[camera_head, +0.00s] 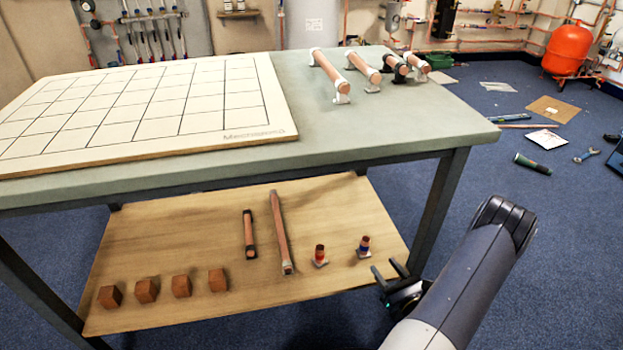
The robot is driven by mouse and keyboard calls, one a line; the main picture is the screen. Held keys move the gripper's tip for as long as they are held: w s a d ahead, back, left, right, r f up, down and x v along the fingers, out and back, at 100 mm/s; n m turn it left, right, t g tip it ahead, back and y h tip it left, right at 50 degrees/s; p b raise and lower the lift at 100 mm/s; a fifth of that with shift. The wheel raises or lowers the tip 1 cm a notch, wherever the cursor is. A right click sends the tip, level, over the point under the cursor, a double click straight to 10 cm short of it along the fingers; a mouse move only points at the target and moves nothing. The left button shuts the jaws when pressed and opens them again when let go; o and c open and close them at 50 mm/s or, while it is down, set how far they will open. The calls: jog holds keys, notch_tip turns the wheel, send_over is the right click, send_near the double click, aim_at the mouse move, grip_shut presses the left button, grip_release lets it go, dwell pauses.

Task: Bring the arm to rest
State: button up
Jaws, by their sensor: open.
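My gripper (391,273) is at the lower right of the picture, by the right end of the wooden lower shelf (170,245). Its two dark fingers are apart, and I see nothing between them. My arm (465,285) comes up from the bottom edge and bends at a dark joint in front of the table's right leg. The near shelf fitting, with a blue band (364,247), stands a little behind and left of the fingers, apart from them in the picture.
The table (380,135) carries a gridded board (130,100) and several copper pipes on white or dark end pieces (325,70). The shelf holds copper cubes (146,291), two pipes (279,230) and a red-banded fitting (320,256). Papers and tools lie on the blue floor (560,230).

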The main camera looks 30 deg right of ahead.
aim_at(366, 239)
jog(key=w+b, duration=0.2)
jog(key=w, duration=0.3)
jog(key=w+b, duration=0.2)
jog(key=w, duration=0.4)
jog(key=shift+w+d+f, duration=0.1)
jog(key=shift+d+f, duration=0.05)
jog(key=shift+d, duration=0.05)
notch_tip(366, 239, up, 2)
jog(key=shift+r+p, duration=0.1)
jog(key=shift+p, duration=0.6)
jog(key=shift+r, duration=0.45)
jog(key=shift+f, duration=0.1)
